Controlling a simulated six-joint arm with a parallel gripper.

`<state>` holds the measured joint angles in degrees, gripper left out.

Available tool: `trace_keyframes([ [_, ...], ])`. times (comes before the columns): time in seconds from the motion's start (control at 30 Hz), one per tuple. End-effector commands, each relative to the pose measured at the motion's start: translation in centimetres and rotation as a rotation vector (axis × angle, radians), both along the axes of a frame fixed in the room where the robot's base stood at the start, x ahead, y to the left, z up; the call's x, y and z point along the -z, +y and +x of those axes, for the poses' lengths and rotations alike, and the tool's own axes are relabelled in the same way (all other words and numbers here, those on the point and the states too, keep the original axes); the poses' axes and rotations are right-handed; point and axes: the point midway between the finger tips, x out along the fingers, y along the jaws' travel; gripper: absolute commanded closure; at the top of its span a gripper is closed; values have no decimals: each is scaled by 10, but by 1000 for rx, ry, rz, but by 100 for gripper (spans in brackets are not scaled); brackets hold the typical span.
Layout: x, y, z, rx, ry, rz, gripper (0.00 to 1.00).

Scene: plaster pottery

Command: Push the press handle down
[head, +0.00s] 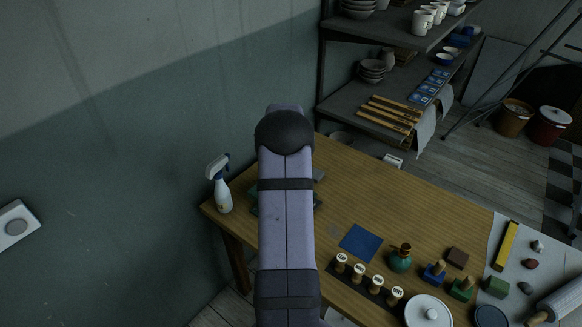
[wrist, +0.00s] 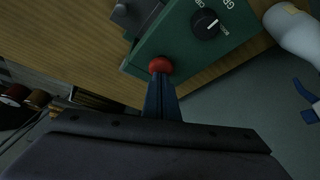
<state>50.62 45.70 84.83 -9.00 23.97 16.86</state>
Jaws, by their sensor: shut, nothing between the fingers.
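A green press body (wrist: 185,42) with a black dial shows in the wrist view, tilted across the top. A red ball knob (wrist: 161,65), which looks like the end of the press handle, sits in front of it. My gripper (wrist: 160,82) is shut and empty, its narrow fingertips pointing at the knob and overlapping its lower edge in the picture. I cannot tell whether they touch. In the head view my arm covers most of the press and the gripper; only dark edges of the press (head: 318,175) show beside the arm.
A white spray bottle (head: 223,193) stands left of the arm and shows at right in the wrist view (wrist: 293,35). Shelves (head: 365,105) stand behind.

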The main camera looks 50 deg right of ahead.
Motion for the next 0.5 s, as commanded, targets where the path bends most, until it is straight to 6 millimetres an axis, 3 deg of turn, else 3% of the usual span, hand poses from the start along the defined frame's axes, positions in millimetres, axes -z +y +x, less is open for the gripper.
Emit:
trace_keyframes([
  [0.03, 38, 14, -12, 4, 38, 51, 100],
  [0.5, 17, 14, -12, 4, 38, 51, 100],
])
